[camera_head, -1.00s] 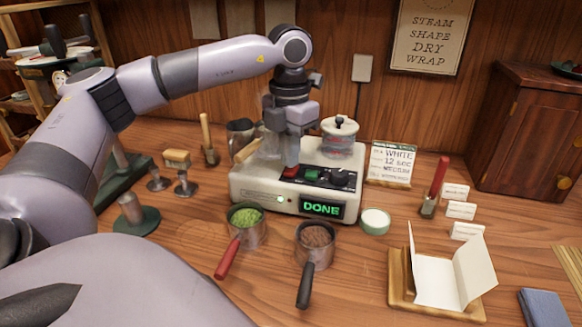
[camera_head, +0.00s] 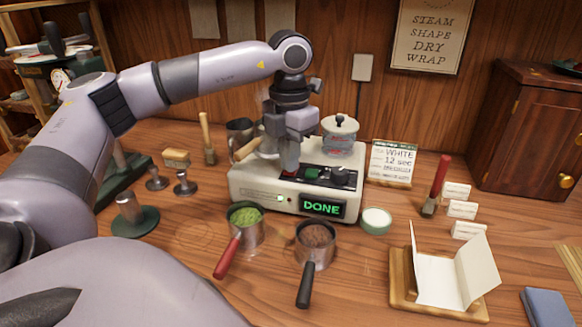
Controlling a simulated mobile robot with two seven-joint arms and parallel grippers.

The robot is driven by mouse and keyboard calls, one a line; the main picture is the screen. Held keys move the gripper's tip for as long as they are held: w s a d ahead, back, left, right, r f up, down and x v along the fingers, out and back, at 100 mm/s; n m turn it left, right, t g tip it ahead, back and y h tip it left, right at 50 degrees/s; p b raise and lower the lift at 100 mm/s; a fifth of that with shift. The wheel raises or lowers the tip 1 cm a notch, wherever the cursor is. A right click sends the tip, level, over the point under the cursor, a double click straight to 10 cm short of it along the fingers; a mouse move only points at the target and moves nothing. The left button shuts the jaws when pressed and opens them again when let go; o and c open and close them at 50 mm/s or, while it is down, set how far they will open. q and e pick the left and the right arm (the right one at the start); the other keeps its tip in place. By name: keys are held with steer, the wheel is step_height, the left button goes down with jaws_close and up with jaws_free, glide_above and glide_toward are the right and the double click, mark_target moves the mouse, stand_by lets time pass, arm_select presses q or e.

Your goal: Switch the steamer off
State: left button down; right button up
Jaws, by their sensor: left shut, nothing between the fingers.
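The steamer (camera_head: 262,192) is a cream box on the wooden table, with a black control panel on top and a front display (camera_head: 321,207) reading DONE in green. On the panel I see a green button (camera_head: 311,174) and a dark knob (camera_head: 340,175). My left gripper (camera_head: 290,168) is shut and empty, pointing down at the left part of the panel. Its tips cover the spot where a red button is mostly hidden; I cannot tell whether they touch it. My right gripper is not in view.
A cup of green leaves (camera_head: 245,224) with a red handle and a cup of brown leaves (camera_head: 316,241) stand in front of the steamer. A wooden stand with folded paper (camera_head: 440,290) lies front right.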

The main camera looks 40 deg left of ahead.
arm_select(q)
steer(key=shift+f, duration=0.4)
steer(key=shift+r, duration=0.2)
step_height(320, 180, up, 7)
steer(key=p, duration=0.5)
steer(key=shift+f, duration=0.1)
stand_by(0.6)
